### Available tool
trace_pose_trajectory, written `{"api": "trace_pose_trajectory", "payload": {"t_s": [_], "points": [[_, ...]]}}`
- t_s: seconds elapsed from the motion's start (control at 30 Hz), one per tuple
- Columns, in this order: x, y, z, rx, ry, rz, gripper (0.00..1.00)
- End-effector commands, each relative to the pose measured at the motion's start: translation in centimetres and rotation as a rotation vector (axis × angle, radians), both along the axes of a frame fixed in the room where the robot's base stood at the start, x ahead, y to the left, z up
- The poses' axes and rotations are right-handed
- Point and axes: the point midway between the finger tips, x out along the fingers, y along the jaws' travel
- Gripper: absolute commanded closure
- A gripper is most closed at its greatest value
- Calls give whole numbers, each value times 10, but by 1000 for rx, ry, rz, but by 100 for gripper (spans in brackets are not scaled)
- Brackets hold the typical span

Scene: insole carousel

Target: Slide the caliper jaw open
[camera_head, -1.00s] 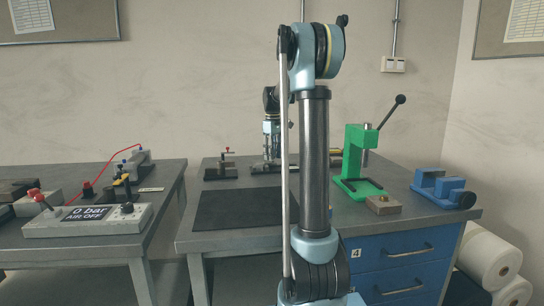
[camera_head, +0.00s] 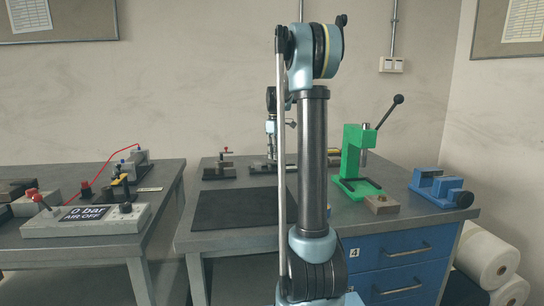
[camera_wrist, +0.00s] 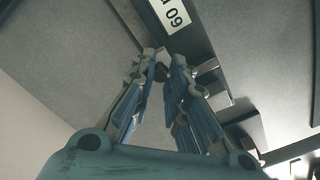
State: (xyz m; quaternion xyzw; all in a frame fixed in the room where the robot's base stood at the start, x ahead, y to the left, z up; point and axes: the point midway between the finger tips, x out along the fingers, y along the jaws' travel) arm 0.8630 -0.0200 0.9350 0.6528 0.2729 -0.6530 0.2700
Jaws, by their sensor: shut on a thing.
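In the wrist view a dark bar (camera_wrist: 192,36) with a white label reading 60 runs diagonally from the top; I take it for the caliper's beam. Grey metal pieces (camera_wrist: 209,78) beside it, right of my fingers, look like caliper parts. My gripper (camera_wrist: 162,57) has its fingertips close together at the bar's left edge, shut on a small part that they largely hide; it looks like the caliper jaw. In the head view my gripper (camera_head: 271,150) points down over a low dark base (camera_head: 262,169) at the back of the bench, partly hidden by my arm.
A black mat (camera_head: 235,209) lies in front on the bench. A red-handled clamp (camera_head: 220,170) stands left. A green press (camera_head: 352,155), a small block (camera_head: 382,204) and a blue vise (camera_head: 440,188) stand right. A grey air panel (camera_head: 85,222) is on the left bench.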

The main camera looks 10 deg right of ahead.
Motion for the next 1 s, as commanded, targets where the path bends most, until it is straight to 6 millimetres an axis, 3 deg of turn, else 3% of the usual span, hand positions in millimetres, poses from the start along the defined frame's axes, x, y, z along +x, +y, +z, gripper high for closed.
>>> {"api": "trace_pose_trajectory", "payload": {"t_s": [0.07,0.1,0.2,0.63,0.77,1.0], "points": [[1,-5,0,-8,-3,-5,100],[1,-6,1,-8,-3,-6,84],[1,-6,0,-9,-2,-6,64],[1,-4,7,-6,-1,-4,64],[1,-4,24,-6,-1,-4,64],[1,-4,70,-6,-1,-5,64]]}}
